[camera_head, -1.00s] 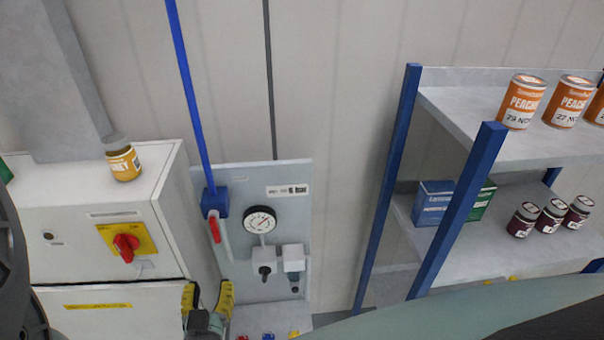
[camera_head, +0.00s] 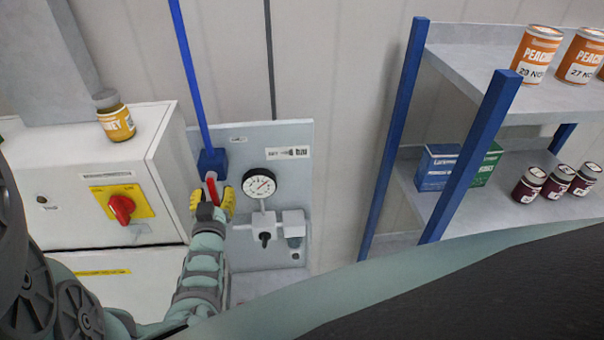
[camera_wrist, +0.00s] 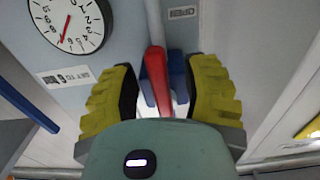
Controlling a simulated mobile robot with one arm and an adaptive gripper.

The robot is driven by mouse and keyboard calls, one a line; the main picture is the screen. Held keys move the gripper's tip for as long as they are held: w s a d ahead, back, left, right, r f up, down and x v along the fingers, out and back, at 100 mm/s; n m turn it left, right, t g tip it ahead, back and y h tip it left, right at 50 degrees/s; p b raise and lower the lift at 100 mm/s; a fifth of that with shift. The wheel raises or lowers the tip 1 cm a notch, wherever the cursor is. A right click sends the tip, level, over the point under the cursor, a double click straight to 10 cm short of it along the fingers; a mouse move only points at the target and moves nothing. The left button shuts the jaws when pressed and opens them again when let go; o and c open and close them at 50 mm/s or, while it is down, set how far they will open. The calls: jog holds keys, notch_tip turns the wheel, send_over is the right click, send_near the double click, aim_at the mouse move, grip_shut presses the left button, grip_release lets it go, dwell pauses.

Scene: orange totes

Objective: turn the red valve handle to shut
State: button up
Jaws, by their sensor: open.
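The red valve handle (camera_head: 212,190) hangs from the blue valve body (camera_head: 212,162) on the grey panel (camera_head: 290,137), below a blue pipe. It points downward, roughly in line with the pipe. My gripper (camera_head: 212,199) is open, with its yellow fingertips either side of the handle. In the wrist view the red handle (camera_wrist: 157,80) lies between the open yellow pads of my gripper (camera_wrist: 160,95). Gaps show on both sides of it, and its near end is hidden behind my gripper's body. The blue valve body (camera_wrist: 175,78) shows behind the handle.
A white cabinet (camera_head: 70,190) with a red rotary knob (camera_head: 121,208) stands left, a yellow-labelled jar (camera_head: 114,116) on top. Blue-posted shelves (camera_head: 470,155) with cans stand right.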

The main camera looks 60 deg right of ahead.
jog(key=shift+c, duration=0.2)
grip_shut()
dwell(0.3)
